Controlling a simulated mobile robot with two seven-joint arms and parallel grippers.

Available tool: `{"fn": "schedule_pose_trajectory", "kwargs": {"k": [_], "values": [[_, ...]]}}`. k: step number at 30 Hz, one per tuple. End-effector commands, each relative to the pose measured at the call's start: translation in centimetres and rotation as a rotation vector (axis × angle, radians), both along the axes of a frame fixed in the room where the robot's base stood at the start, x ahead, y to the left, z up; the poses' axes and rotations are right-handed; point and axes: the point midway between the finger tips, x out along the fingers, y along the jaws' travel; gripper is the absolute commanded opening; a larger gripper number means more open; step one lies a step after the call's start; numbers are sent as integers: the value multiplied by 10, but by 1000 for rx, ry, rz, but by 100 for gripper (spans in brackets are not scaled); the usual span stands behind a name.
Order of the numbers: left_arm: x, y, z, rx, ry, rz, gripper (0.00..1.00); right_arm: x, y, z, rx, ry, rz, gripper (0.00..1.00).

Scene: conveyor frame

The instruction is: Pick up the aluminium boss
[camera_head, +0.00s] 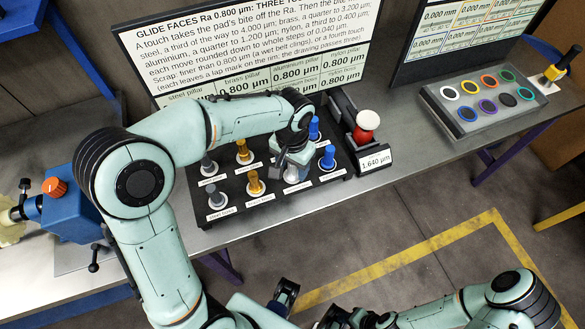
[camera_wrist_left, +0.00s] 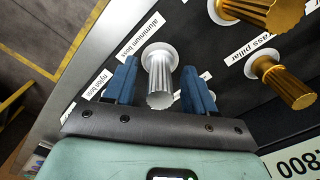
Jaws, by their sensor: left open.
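The aluminium boss (camera_wrist_left: 160,75) is a silvery fluted post on a pale round flange, beside its label in the left wrist view. My left gripper (camera_wrist_left: 160,92) is open, with one blue finger on each side of the post. A gap shows on both sides, so I see no grip. In the head view my left gripper (camera_head: 293,160) hangs over the front row of the dark rack (camera_head: 235,211). It hides most of the boss there; only the pale base (camera_head: 292,183) shows.
Brass posts (camera_head: 255,183) and steel posts (camera_head: 216,195) stand left of the gripper, blue nylon posts (camera_head: 326,158) right. A grey tray (camera_head: 455,120) with coloured rings lies farther right.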

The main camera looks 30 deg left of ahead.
Motion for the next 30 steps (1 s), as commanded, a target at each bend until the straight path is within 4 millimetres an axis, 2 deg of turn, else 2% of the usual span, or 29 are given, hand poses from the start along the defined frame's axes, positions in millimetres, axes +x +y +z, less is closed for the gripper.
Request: {"fn": "schedule_pose_trajectory", "kwargs": {"k": [3, 9, 14, 15, 25, 30], "values": [[0, 0, -7, 0, -1, 1, 55, 0, 0, -1, 0, 0, 0, 43], [0, 0, -7, 0, -1, 1, 55, 0, 0, -1, 0, 0, 0, 43], [0, 0, -7, 0, -1, 1, 3, 0, 0, -1, 0, 0, 0, 43], [0, 0, -7, 0, -1, 1, 0, 0, 0, -1, 0, 0, 0, 43], [1, 0, -4, -1, -3, 1, 0, 0, 0, 0, 0, 0, 0, 43], [1, 0, 10, -1, -5, 0, 0, 1, 0, 2, 0, -1, 0, 43]]}}
